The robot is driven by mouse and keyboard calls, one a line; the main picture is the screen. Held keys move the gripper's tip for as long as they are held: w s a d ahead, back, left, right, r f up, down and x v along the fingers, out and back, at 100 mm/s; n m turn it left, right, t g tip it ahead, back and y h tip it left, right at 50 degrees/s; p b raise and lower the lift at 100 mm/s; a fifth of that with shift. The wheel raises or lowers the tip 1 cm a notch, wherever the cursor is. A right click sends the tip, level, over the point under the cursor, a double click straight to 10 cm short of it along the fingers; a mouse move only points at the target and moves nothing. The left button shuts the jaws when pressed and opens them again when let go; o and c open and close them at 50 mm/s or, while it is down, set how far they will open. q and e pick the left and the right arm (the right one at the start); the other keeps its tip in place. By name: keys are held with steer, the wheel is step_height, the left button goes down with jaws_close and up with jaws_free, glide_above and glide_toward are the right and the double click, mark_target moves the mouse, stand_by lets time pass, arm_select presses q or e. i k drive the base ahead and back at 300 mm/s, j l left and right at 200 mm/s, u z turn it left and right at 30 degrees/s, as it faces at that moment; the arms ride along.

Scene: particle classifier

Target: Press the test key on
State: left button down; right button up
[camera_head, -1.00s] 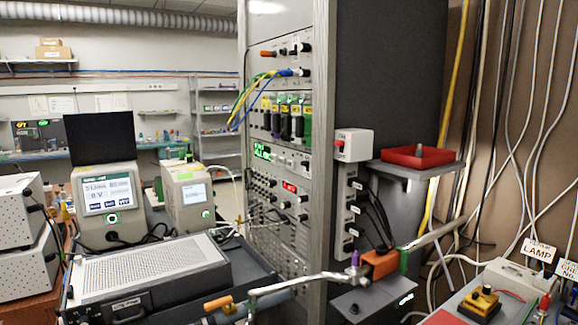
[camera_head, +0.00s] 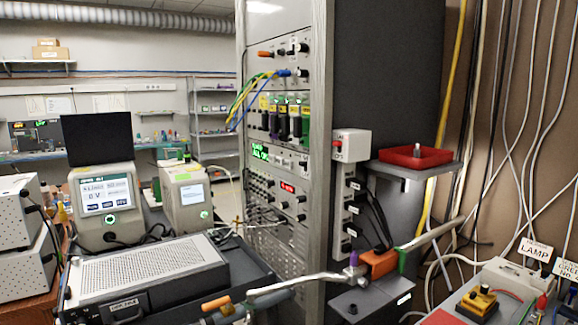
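No part labelled as a test key can be read for certain. A white box with a red switch (camera_head: 351,146) is fixed on the rack's right side, above a power strip (camera_head: 350,210). Neither of my grippers shows in this view.
A tall instrument rack (camera_head: 285,60) stands in the middle. A red tray (camera_head: 415,156) rests on a small shelf. A metal pipe with an orange clamp (camera_head: 379,262) crosses the lower front. Cables hang along the right wall. A perforated grey unit (camera_head: 150,265) lies at the lower left.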

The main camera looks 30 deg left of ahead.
mark_target(288, 164)
steer(key=i+l+u, duration=0.15)
steer(key=i+u, duration=0.2)
steer(key=i, duration=1)
